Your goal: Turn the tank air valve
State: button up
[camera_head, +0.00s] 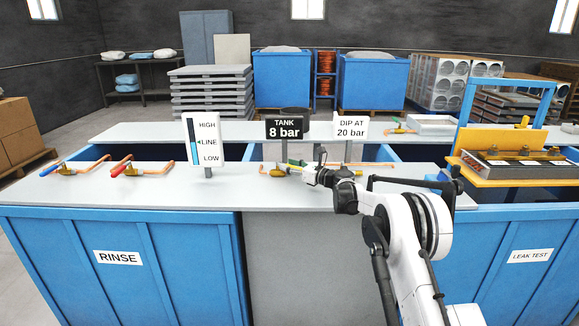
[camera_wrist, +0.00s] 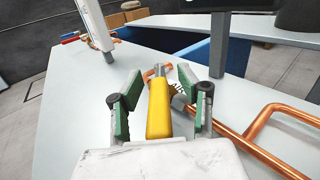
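The tank air valve shows in the wrist view as a yellow lever handle (camera_wrist: 159,108) with a metal stem, beside copper pipe (camera_wrist: 255,130). In the head view its brass body (camera_head: 279,171) sits on the grey bench top, below a sign reading TANK 8 bar (camera_head: 284,129). My gripper (camera_wrist: 160,88) has its green-padded fingers spread on either side of the yellow handle, with gaps visible on both sides. In the head view my gripper (camera_head: 308,174) is at the valve's right and hides part of it.
A sign reading DIP AT 20 bar (camera_head: 351,129) stands behind my gripper. A HIGH/LINE/LOW gauge (camera_head: 202,140) stands to the left. A red-handled valve (camera_head: 118,170) and a blue-handled valve (camera_head: 52,168) are farther left. A yellow fixture (camera_head: 513,167) stands at the right.

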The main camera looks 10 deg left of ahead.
jog(key=v, duration=1.2)
jog(key=shift+c, duration=0.5)
